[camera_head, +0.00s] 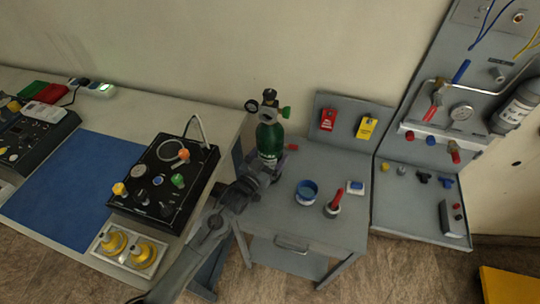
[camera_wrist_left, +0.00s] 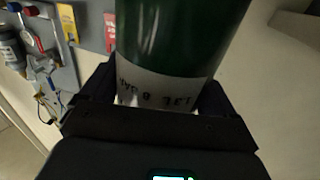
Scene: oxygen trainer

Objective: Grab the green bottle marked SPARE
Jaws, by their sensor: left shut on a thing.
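A green bottle (camera_head: 268,139) with a regulator, a round gauge and a green knob on top stands upright at the left side of the grey cart. My left gripper (camera_head: 268,164) is shut around its lower body. In the left wrist view the green bottle (camera_wrist_left: 180,35) fills the space between the dark fingers, with a white label (camera_wrist_left: 160,88) low on it. The label's print is upside down and partly hidden, and I cannot read SPARE on it. The bottle's base is hidden by my gripper, so I cannot tell whether it touches the cart.
The grey cart (camera_head: 320,225) holds a blue round tin (camera_head: 306,191), a red-handled tool (camera_head: 336,202) and a small blue-and-white item (camera_head: 355,187). Red and yellow tags (camera_head: 366,128) hang on its backboard. A black console (camera_head: 165,185) sits on the left bench; a grey panel stands right.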

